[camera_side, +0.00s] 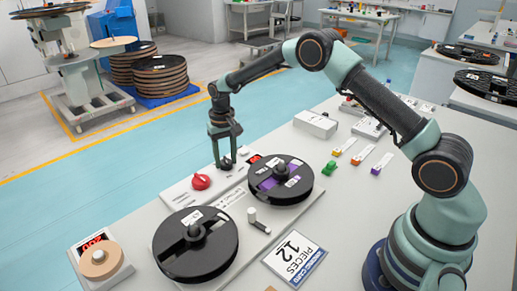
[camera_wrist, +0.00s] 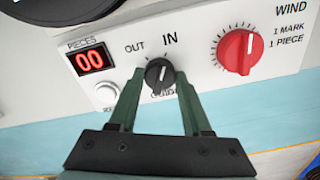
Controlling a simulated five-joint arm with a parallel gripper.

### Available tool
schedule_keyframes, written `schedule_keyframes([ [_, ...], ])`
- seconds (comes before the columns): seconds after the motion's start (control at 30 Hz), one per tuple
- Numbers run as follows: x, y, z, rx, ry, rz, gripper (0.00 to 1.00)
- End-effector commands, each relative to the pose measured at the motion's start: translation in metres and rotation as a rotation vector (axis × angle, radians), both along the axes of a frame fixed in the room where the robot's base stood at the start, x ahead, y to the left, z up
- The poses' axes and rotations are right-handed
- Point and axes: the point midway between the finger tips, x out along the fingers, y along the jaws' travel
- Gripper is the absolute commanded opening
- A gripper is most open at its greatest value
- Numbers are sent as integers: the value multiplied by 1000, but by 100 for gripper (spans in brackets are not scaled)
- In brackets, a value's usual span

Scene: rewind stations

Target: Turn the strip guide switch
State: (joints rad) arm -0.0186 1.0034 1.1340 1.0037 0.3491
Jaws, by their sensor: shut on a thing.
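The strip guide switch is a small black knob (camera_wrist: 159,77) on the white panel (camera_wrist: 205,70), under the labels OUT and IN. A label below it is partly hidden by my fingers. Its white mark appears to lean toward IN. My gripper (camera_wrist: 159,88) has its green fingers on either side of the knob, shut on it. In the side view, my gripper (camera_side: 226,163) reaches down to the panel between the red knob (camera_side: 201,182) and the red display. The switch is hard to make out there.
In the wrist view, a red WIND knob (camera_wrist: 240,50) is right of the switch. A display reading 00 (camera_wrist: 90,59) and a white button (camera_wrist: 106,95) are left. In the side view, a black-and-purple reel (camera_side: 300,172) and a black reel (camera_side: 190,255) stand close by.

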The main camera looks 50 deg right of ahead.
Motion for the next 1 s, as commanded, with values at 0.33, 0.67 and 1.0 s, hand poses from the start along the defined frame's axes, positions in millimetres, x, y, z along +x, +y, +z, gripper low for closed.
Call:
schedule_keyframes([
  [0.33, 0, 0, 1, 0, 1, 236, 0],
  [0.67, 0, 0, 1, 0, 1, 548, 0],
  [1.0, 0, 0, 1, 0, 0, 827, 0],
])
